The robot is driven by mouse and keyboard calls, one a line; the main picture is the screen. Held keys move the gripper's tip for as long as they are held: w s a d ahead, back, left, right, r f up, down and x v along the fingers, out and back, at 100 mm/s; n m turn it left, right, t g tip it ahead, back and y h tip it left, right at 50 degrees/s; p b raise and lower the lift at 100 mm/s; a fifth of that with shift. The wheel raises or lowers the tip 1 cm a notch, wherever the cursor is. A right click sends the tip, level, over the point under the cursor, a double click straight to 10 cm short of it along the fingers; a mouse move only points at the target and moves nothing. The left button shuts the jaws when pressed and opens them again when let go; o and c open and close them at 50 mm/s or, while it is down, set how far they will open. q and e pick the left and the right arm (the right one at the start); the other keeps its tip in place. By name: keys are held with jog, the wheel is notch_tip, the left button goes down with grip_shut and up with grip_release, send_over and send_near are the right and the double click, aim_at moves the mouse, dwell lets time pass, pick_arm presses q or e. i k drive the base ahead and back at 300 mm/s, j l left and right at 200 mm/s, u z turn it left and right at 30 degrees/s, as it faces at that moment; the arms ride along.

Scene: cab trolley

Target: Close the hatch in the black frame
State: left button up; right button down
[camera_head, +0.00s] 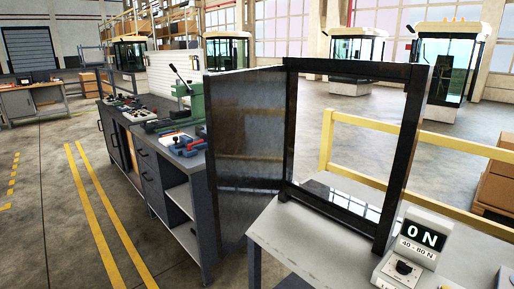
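The black frame (397,150) stands upright on a light grey table (290,235) right of the middle. The hatch (245,135), a dark see-through panel with a black edge, is hinged on the frame's left side. It stands open, swung out to the left of the frame. The frame's opening is clear, and the floor and railing show through it. Neither of my grippers shows in the head view.
A force display (420,240) reading "0 N" and "40 - 80 N" sits on the table at the front right. A workbench (160,160) with tools stands behind the hatch on the left. A yellow railing (470,145) runs behind the table. The left floor is open.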

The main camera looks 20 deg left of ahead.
aim_at(245, 109)
jog(key=i+j+z, duration=0.25)
jog(key=j+z, duration=0.25)
jog(key=j, duration=0.95)
jog(key=j+z, duration=0.45)
jog(key=j, duration=0.95)
